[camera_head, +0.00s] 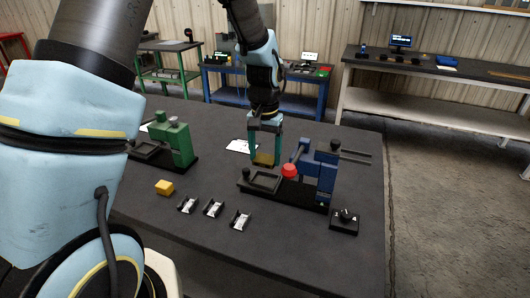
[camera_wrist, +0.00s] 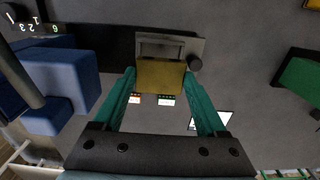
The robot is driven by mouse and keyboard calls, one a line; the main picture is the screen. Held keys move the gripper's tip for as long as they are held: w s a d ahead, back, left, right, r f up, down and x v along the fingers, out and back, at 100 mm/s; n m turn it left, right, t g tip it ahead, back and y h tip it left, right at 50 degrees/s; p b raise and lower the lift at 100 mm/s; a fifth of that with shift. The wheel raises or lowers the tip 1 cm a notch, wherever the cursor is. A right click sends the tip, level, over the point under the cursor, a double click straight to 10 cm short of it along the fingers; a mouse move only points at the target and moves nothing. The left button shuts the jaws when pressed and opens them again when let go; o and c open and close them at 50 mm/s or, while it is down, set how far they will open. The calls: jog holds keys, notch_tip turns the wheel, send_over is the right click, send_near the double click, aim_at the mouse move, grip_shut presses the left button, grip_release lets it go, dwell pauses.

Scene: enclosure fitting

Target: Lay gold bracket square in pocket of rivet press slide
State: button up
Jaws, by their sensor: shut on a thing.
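My gripper (camera_head: 264,155) points down with its teal fingers shut on the gold bracket (camera_head: 264,160). In the wrist view the bracket (camera_wrist: 160,76) is a flat gold plate between the fingertips (camera_wrist: 160,73). It hangs above the tabletop, by the slide (camera_head: 262,182) of the blue press (camera_head: 322,172). In the wrist view the slide's grey pocket (camera_wrist: 162,47) shows just beyond the bracket, which covers its near edge. The pocket looks empty where visible. A round dark knob (camera_wrist: 195,63) stands at the slide's corner. The height gap is hard to judge.
The blue press has a red knob (camera_head: 289,170) close right of my gripper. A green press (camera_head: 176,142) stands left. A yellow block (camera_head: 164,187), several small black holders (camera_head: 213,208) and a black switch box (camera_head: 344,221) sit in front. A clipboard (camera_head: 240,146) lies behind.

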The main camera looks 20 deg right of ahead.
aim_at(265, 159)
jog(key=shift+f+b, duration=1.3)
jog(key=shift+f, duration=1)
jog(key=shift+f+b, duration=0.3)
jog(key=shift+f, duration=0.45)
jog(key=shift+r, duration=0.15)
jog(key=shift+r+p, duration=0.4)
jog(key=shift+p, duration=0.05)
jog(key=shift+f, duration=0.5)
dwell(1.9)
jog(key=shift+r, duration=0.15)
jog(key=shift+r+p, duration=0.3)
jog(key=shift+r, duration=0.05)
dwell(1.5)
